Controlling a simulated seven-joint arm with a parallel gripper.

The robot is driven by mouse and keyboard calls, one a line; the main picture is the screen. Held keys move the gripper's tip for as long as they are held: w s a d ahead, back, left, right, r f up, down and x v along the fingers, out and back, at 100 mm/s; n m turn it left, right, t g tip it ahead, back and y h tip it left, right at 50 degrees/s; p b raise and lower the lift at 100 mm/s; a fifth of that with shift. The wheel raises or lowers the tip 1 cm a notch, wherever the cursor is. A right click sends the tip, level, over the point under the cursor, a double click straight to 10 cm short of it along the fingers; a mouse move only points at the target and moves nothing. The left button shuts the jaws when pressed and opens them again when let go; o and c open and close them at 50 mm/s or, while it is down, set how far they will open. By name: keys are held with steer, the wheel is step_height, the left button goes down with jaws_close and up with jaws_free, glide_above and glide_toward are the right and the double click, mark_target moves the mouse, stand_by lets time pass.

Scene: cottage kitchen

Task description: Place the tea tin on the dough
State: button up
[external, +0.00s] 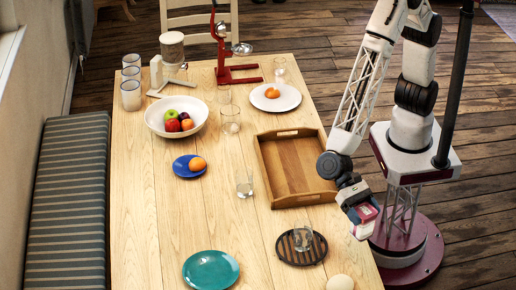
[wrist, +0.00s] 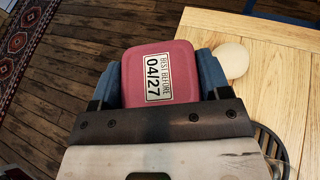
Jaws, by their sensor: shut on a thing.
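The tea tin is a pinkish-red box with a "best before 04/27" label; it fills the middle of the wrist view (wrist: 138,66) and shows small in the external view (external: 367,212). My gripper (external: 362,219) is shut on it, with a blue finger on each side in the wrist view (wrist: 160,78). The tin is held in the air at the table's right edge. The dough is a pale round lump (external: 340,283) at the table's near right corner; in the wrist view it lies right of the tin (wrist: 230,61). Nothing rests on the dough.
A dark slatted trivet (external: 290,249) with a glass (external: 303,239) on it lies left of the dough. A teal plate (external: 210,270) is further left. A wooden tray (external: 262,165) stands behind the trivet. The wooden table (external: 160,225) is bare between the plate and trivet.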

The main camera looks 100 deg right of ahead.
steer(key=shift+w+a, duration=0.1)
steer(key=w+a+f, duration=0.1)
steer(key=w+a, duration=0.8)
steer(key=a, duration=0.4)
steer(key=shift+f, duration=0.2)
stand_by(0.3)
steer(key=shift+f, duration=1.75)
steer(key=shift+f, duration=0.15)
steer(key=o, duration=1.1)
steer(key=shift+c, duration=0.2)
